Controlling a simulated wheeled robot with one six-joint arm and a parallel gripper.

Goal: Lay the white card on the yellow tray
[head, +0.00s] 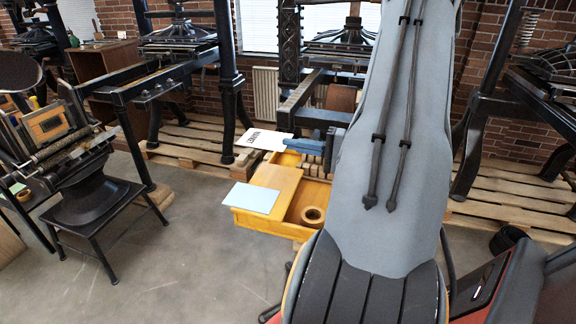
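The white card (262,137) with black lettering is in the head view, just left of my gripper (286,143). The gripper's blue fingers meet the card's right edge and appear shut on it, holding it roughly flat. The card appears above the far left end of the yellow tray (272,178); the exact height is hard to tell. The tray is a yellow wooden box with a flat left part and a recessed right part. A pale blue card (251,198) lies on its near left corner. My arm hides the tray's right side.
Black iron presses stand behind on wooden pallets (190,148). Another press on a black stand (88,205) is at the left. The grey floor (180,265) left of the tray is clear.

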